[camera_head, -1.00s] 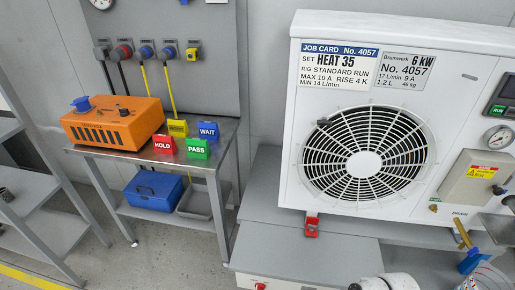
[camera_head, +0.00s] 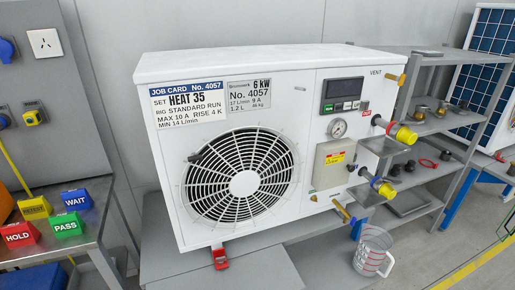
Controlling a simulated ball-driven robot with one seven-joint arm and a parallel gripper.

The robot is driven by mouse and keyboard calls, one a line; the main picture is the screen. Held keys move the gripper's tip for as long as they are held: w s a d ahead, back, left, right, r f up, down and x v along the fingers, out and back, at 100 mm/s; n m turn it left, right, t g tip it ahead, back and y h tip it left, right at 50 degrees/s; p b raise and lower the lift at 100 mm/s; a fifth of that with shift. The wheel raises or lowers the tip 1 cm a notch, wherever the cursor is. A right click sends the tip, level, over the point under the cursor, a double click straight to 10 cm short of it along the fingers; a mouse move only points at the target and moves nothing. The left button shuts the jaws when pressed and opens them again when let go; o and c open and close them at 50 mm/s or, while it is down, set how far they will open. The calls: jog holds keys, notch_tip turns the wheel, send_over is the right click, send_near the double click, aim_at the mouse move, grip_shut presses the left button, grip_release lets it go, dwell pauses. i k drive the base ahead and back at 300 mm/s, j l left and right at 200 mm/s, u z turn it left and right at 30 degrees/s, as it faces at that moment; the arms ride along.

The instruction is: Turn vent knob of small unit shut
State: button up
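The small unit (camera_head: 310,75) is a white box with a round fan grille, standing on a grey bench in the middle of the head view. Its front carries a job card (camera_head: 187,106) that reads No. 4057, HEAT 35. The word VENT (camera_head: 376,74) is printed at the upper right of its front. A small brass fitting (camera_head: 397,79) sticks out of its right side beside that word. I cannot tell whether the vent is open or shut. My gripper is not in view.
A clear measuring jug (camera_head: 373,251) stands below a lower brass valve (camera_head: 342,211). A grey shelf (camera_head: 440,125) with small parts stands close at the right. Signs including WAIT (camera_head: 76,199) stand on the left table.

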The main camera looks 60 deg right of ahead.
aim_at(401, 79)
jog(key=z, duration=1.8)
